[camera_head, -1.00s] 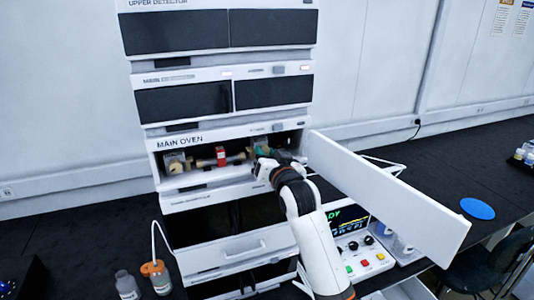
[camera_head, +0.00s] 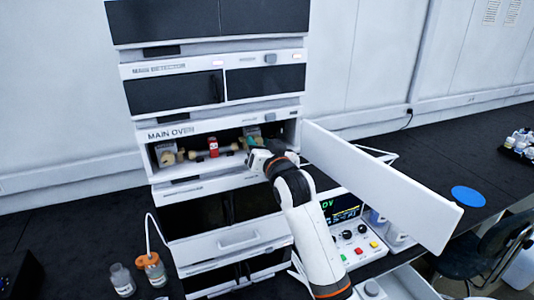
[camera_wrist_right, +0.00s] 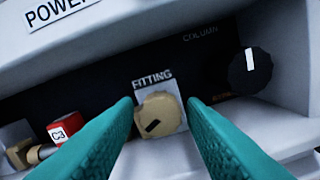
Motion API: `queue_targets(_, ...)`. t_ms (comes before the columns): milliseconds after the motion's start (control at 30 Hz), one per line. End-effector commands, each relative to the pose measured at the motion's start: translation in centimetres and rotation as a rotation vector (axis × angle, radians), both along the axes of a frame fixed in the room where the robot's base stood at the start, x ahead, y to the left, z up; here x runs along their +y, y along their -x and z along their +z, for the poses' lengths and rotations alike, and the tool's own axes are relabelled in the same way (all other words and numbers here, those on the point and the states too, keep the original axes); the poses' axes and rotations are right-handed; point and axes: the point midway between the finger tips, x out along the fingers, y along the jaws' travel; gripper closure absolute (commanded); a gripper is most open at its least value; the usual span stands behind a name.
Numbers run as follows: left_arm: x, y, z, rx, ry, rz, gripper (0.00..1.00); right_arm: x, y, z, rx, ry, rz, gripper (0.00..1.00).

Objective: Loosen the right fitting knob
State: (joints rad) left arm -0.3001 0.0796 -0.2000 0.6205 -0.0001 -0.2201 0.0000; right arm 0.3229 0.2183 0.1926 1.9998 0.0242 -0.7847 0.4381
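The right fitting knob (camera_wrist_right: 157,115) is beige with a dark mark, on a grey plate labelled FITTING. In the right wrist view it lies between and beyond the two teal fingers of my right gripper (camera_wrist_right: 158,118), which is open with a finger to each side. I cannot tell whether the fingers touch it. In the head view my right gripper (camera_head: 248,146) reaches into the open main oven (camera_head: 160,136) at its right side and partly hides the knob. My left gripper is not in view.
A red cartridge marked C3 (camera_head: 213,147) sits mid-oven, with a beige left knob (camera_head: 168,157) further left. A black dial (camera_wrist_right: 250,71) is right of the fitting. The open white oven door (camera_head: 380,185) stands right of my arm. A control box (camera_head: 355,235) is below.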

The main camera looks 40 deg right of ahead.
Motion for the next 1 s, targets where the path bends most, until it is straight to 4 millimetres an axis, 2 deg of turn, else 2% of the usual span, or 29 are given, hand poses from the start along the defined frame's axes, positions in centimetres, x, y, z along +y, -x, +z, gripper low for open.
queue_targets(200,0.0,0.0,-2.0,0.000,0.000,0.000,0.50,1.0,4.0,-0.5,-0.003,0.001,0.000,0.63)
queue_targets(500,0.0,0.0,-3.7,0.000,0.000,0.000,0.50,2.2,9.4,-0.2,-0.004,0.001,0.000,0.63)
queue_targets(700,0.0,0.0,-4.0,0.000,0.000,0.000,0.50,2.6,10.8,-0.1,-0.003,0.002,-0.001,0.63)
queue_targets(1000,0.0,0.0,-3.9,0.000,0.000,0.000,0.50,2.6,10.8,0.0,-0.003,0.001,-0.001,0.63)
